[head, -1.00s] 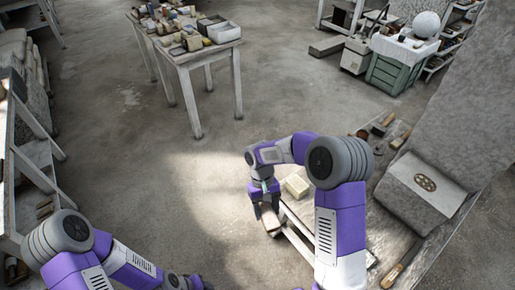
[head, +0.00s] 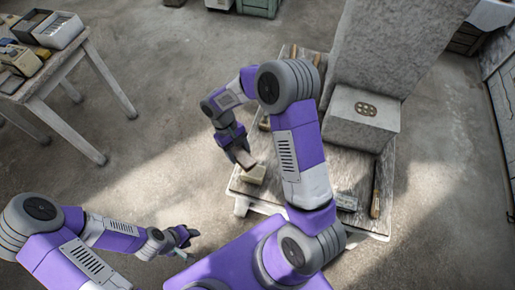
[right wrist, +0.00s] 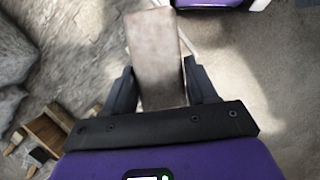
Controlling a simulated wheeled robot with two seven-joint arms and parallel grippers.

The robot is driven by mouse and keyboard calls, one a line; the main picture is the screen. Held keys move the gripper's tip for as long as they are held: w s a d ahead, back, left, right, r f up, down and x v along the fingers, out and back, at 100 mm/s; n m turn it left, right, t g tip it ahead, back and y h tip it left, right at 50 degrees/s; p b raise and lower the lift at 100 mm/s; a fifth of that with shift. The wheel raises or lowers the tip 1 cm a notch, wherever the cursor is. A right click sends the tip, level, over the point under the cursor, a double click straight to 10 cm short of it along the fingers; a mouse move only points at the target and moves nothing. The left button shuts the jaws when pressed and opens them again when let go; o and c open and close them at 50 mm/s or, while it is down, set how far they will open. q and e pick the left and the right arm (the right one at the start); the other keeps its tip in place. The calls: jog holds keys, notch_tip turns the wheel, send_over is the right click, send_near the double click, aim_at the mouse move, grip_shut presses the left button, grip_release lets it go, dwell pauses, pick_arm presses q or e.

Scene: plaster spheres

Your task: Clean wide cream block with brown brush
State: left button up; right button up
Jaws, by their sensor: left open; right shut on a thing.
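My left gripper (head: 188,237) is open and empty, low over the floor.
A big stone block (head: 362,118) with a round dotted disc stands on the platform. A long-handled tool (head: 376,190) lies at its right side. A worktable (head: 45,85) with boxes stands at the upper left. The floor between is clear.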

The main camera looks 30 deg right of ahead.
jog(key=s+d+f+n, duration=0.1)
jog(key=f+n, duration=0.1)
jog(key=f, duration=0.1)
jog(key=d+f+n+h+b, duration=0.1)
jog(key=f+n, duration=0.1)
jog(key=f, duration=0.2)
jog(key=s+d+f+n+h, duration=0.1)
jog(key=f+n, duration=0.1)
jog(key=f, duration=0.1)
jog(key=shift+s+d+f+t+b, duration=0.2)
jog(key=shift+s+d+t+b, duration=0.1)
jog(key=shift+s+d+b, duration=0.1)
jog(key=shift+f+b, duration=0.85)
jog(key=shift+f, duration=0.25)
jog(key=shift+f, duration=0.2)
jog(key=shift+s+d+r, duration=0.1)
jog(key=shift+s+d, duration=0.3)
jog(key=shift+s+d+b, duration=0.35)
jog(key=shift+s, duration=0.05)
